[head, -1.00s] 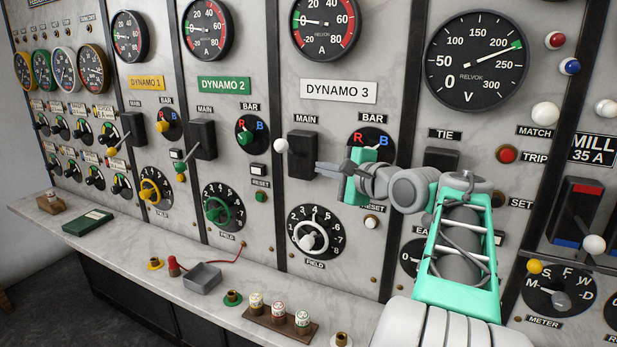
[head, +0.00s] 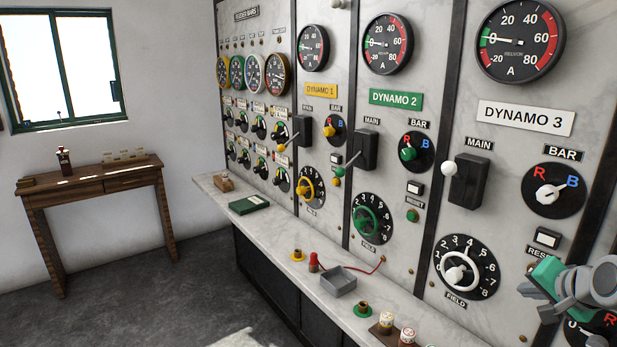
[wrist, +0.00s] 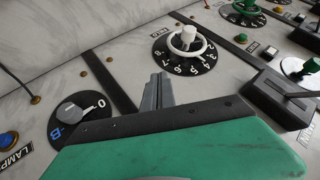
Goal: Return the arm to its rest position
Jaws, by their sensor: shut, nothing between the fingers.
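My gripper (head: 532,284) is at the lower right of the head view, with a green body and grey fingers pointing left towards the panel.
The switchboard (head: 455,210) fills the right side, with protruding switch handles and knobs. A marble ledge (head: 290,270) below carries a grey tray (head: 338,282), a red-handled plug and several fittings. A wooden side table (head: 95,180) stands left. Open floor lies between.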

